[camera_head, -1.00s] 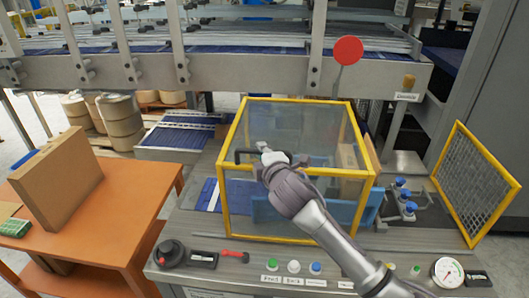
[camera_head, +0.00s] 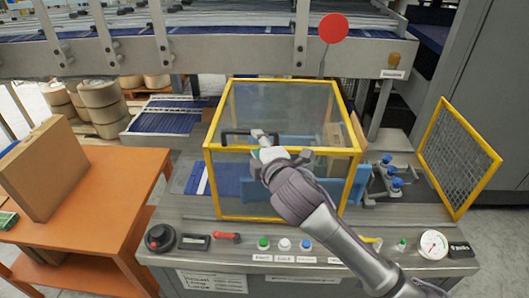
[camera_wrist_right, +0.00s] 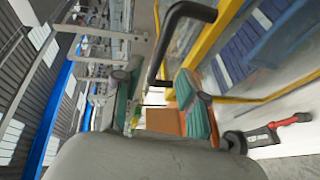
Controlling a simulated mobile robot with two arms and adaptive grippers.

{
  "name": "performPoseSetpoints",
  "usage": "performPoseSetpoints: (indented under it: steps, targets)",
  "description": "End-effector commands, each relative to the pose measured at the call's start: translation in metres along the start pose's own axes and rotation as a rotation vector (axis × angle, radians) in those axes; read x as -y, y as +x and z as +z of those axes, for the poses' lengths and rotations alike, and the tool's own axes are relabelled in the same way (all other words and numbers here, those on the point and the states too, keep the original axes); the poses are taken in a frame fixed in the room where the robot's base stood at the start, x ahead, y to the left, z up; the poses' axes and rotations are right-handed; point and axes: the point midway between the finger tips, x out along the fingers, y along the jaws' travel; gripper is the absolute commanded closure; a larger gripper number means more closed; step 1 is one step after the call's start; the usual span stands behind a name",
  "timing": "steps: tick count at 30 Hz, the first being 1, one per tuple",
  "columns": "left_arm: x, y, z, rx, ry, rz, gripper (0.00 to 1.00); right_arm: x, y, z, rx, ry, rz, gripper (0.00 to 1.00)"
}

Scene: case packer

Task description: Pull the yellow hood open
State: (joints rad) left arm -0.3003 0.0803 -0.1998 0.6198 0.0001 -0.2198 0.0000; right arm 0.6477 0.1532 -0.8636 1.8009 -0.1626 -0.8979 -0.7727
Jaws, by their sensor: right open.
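The yellow hood (camera_head: 283,150) is a clear box with a yellow frame, standing closed over the machine's worktop. Its black bar handle (camera_head: 236,133) is at the upper front edge; it also shows in the right wrist view (camera_wrist_right: 163,38). My right gripper (camera_head: 262,140) is at the handle's right end, in front of the hood. In the right wrist view its two green-padded fingers (camera_wrist_right: 160,88) are apart, and the handle's near end shows between their tips. I cannot tell whether they touch it. My left gripper is out of view.
An orange table (camera_head: 100,200) with a cardboard box (camera_head: 42,168) stands at the left. A yellow-framed mesh panel (camera_head: 458,158) is right of the hood. Buttons, a red-handled tool (camera_head: 227,237) and a gauge (camera_head: 433,244) line the front edge. A red disc (camera_head: 333,28) stands behind.

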Motion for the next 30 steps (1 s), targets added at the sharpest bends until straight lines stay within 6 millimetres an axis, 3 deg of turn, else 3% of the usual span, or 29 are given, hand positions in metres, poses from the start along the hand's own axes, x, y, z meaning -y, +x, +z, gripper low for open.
performPoseSetpoints:
  steps: [3, 9, 24, 27, 30]
  targets:
    - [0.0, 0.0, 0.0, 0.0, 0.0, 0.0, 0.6, 0.001, -0.022, 0.0, -0.002, 0.0, 0.0, 0.59]
    - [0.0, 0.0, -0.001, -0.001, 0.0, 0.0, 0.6, 0.001, -0.042, 0.0, 0.0, 0.0, -0.001, 0.59]
    - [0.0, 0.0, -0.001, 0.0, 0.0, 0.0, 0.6, 0.001, -0.045, 0.0, 0.001, 0.002, -0.002, 0.59]
    - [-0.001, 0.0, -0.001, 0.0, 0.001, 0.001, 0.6, 0.011, -0.049, 0.005, 0.014, 0.054, -0.026, 0.59]
    - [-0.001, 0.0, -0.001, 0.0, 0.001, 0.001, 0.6, 0.04, -0.063, 0.019, 0.058, 0.208, -0.096, 0.59]
